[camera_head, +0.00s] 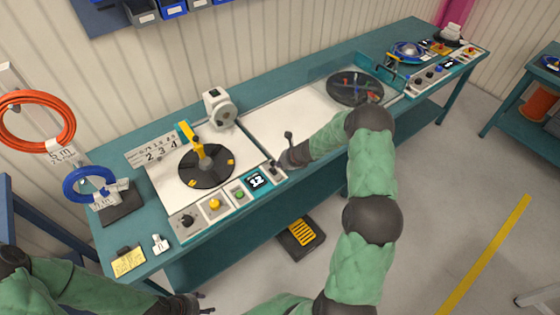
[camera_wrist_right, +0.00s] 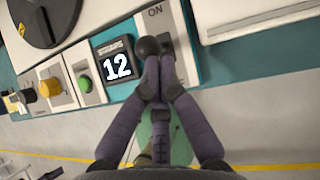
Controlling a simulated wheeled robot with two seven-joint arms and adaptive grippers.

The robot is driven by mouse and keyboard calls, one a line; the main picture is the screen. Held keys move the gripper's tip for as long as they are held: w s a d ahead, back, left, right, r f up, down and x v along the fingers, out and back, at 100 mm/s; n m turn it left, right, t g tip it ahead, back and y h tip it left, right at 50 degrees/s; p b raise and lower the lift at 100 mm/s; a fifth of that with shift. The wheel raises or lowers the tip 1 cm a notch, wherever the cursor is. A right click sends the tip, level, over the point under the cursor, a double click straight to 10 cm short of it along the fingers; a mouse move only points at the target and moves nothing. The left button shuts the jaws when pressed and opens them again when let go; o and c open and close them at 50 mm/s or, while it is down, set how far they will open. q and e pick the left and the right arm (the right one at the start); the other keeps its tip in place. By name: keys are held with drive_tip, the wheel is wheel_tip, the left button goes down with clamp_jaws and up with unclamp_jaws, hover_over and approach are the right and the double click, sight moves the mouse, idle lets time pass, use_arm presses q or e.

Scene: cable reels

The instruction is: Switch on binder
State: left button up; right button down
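A light control strip on the bench holds a dark ball-topped lever (camera_head: 288,134) beside an "ON" label; in the right wrist view its ball (camera_wrist_right: 148,46) stands just past my fingertips. My right gripper (camera_head: 288,158) is at this lever. Its two fingers (camera_wrist_right: 158,80) are drawn together just below the ball, seemingly around the stem, which they hide. A counter display (camera_wrist_right: 116,66) reading 12 sits left of the lever. My left gripper (camera_head: 206,303) is low at the bottom edge, away from the bench, its small fingertips apart and empty.
The strip also carries a green button (camera_head: 239,195), a yellow knob (camera_head: 215,204) and a black knob (camera_head: 187,220). A black reel disc (camera_head: 206,168) with a yellow arm lies behind them. A white machine (camera_head: 219,108) stands further back. A foot pedal (camera_head: 302,235) is on the floor.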

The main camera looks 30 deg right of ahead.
drive_tip(key=shift+w+r+p, duration=0.25)
drive_tip(key=shift+w+p, duration=0.15)
drive_tip(key=shift+p, duration=0.05)
drive_tip(key=shift+w, duration=0.1)
drive_tip(key=shift+f, duration=0.1)
drive_tip(key=shift+r, duration=0.2)
drive_tip(key=shift+r+p, duration=0.65)
drive_tip(key=shift+p, duration=0.05)
